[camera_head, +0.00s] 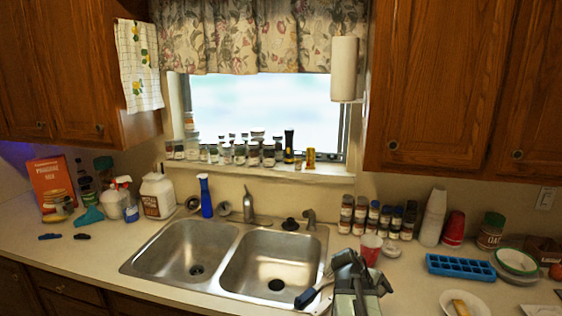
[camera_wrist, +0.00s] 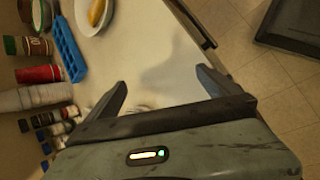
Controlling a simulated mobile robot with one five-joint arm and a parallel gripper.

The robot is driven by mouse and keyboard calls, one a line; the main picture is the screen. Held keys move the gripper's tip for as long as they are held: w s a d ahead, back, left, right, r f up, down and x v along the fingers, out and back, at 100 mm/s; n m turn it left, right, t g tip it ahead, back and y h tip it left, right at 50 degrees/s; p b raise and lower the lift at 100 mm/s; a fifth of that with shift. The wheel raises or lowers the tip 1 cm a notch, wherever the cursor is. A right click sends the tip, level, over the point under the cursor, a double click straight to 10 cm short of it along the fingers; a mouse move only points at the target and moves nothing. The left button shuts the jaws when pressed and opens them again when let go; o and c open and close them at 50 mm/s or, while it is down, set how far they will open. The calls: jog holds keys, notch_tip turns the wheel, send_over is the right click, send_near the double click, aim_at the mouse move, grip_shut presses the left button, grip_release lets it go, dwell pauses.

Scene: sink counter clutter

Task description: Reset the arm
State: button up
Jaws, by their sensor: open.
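My gripper (camera_head: 358,275) is at the front edge of the counter, just right of the sink's right basin, in the head view. In the wrist view my gripper (camera_wrist: 161,84) has its two dark fingers spread wide apart, with nothing between them. Pale counter shows beyond and between the fingers. Part of the counter behind my gripper is hidden in the head view.
A red cup (camera_head: 371,247) and several spice bottles stand behind. A blue ice tray (camera_head: 460,267) and a plate (camera_wrist: 98,19) lie right. Floor (camera_wrist: 285,85) shows past the counter edge.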

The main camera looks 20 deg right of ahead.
jog(key=w+a+f+m+y, duration=0.1)
jog(key=w+a+m+y, duration=0.1)
jog(key=a, duration=1)
jog(key=w+a+f+m+t+y, duration=0.1)
jog(key=w+a+f+m+y, duration=0.15)
jog(key=a, duration=1.05)
jog(key=w+a+f+m+y, duration=0.1)
jog(key=a+y, duration=0.1)
jog(key=a, duration=1)
notch_tip(320, 180, down, 10)
jog(key=b, duration=1)
jog(key=shift+d, duration=0.3)
jog(key=shift+r, duration=0.1)
